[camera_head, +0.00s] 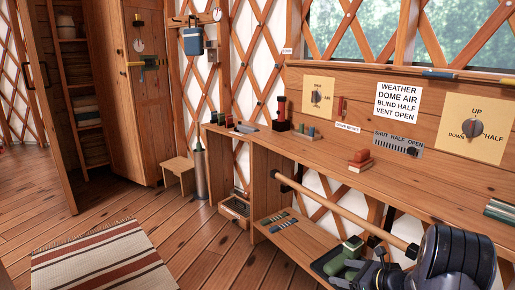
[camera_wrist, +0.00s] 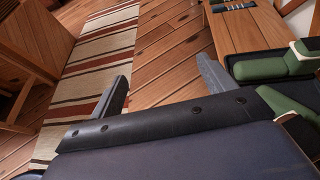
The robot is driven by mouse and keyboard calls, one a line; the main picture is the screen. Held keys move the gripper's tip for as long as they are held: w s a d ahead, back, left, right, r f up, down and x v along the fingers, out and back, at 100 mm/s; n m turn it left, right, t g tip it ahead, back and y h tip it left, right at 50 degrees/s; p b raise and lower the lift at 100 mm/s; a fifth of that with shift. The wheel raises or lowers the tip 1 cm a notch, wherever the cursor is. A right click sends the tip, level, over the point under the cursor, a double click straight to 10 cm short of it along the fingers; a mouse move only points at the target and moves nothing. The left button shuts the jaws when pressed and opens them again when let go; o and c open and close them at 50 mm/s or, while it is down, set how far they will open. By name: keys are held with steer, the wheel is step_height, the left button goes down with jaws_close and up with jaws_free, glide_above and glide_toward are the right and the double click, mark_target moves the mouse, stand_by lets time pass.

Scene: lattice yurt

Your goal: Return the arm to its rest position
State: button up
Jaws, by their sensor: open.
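My gripper (camera_wrist: 163,82) shows in the wrist view with its two grey fingers spread wide apart and nothing between them. Beyond the fingers are floorboards and the striped rug. My arm (camera_head: 455,262) shows as dark rounded links at the bottom right of the head view, in front of the long wooden bench. The gripper's fingers cannot be made out in the head view. Green and black items (camera_head: 345,258) lie close beside the arm at the bench's low shelf. They also show right of the fingers in the wrist view (camera_wrist: 275,64).
A stool (camera_head: 180,172) and grey cylinder (camera_head: 200,172) stand farther back. The striped rug (camera_head: 100,262) and floor at left are clear.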

steer(key=s+a+r+m+t+h+p, duration=0.1)
steer(key=s+a+r+m+h+p, duration=0.1)
steer(key=a+r, duration=0.4)
steer(key=shift+s+a+r+t+p, duration=0.25)
steer(key=shift+s+a+t+p, duration=0.25)
steer(key=shift+s+a, duration=0.6)
steer(key=shift+w+a, duration=0.2)
steer(key=shift+a, duration=0.05)
